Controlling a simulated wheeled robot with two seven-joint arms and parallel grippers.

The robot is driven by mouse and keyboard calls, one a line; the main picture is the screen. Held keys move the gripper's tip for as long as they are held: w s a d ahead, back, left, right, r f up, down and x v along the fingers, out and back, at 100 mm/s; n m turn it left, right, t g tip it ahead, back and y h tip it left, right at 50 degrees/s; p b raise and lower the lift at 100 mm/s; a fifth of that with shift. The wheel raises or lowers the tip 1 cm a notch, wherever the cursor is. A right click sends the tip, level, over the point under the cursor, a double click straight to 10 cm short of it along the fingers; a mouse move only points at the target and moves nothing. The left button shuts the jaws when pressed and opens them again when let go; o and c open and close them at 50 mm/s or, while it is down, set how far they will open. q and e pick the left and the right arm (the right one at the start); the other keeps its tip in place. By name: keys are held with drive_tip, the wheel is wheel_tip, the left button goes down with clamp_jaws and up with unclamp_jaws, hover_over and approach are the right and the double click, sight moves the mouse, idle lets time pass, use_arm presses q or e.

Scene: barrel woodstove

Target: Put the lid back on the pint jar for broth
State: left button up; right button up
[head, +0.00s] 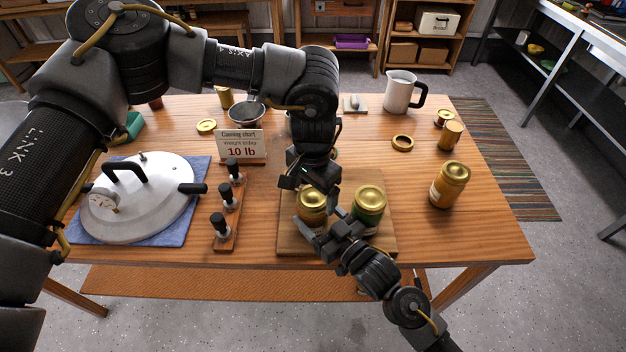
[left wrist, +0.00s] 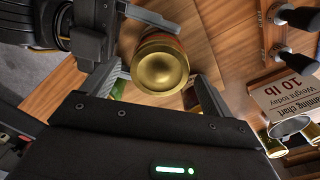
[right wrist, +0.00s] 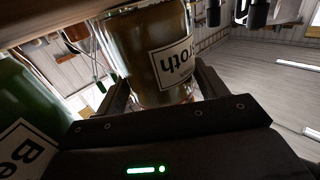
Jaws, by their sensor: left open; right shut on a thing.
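The broth jar (head: 311,212) stands on the wooden board (head: 290,245), with a gold lid (left wrist: 160,70) on its mouth. Its label reads "broth" in the right wrist view (right wrist: 160,60). My right gripper (head: 322,232) is shut on the jar's body from the front. My left gripper (head: 312,182) is open just above the jar, its fingers on either side of the lid in the left wrist view. I cannot tell whether the lid is fully seated. A green jar with a gold lid (head: 369,207) stands close on the right.
Another gold-lidded jar (head: 449,185) stands farther right. A canner lid (head: 140,200) on a blue cloth, a rack of black-knobbed weights (head: 228,205) and a chart sign (head: 240,146) lie left. A gold ring (head: 402,143) and white pitcher (head: 400,92) are behind.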

use_arm(q)
drive_tip(key=shift+f, duration=0.25)
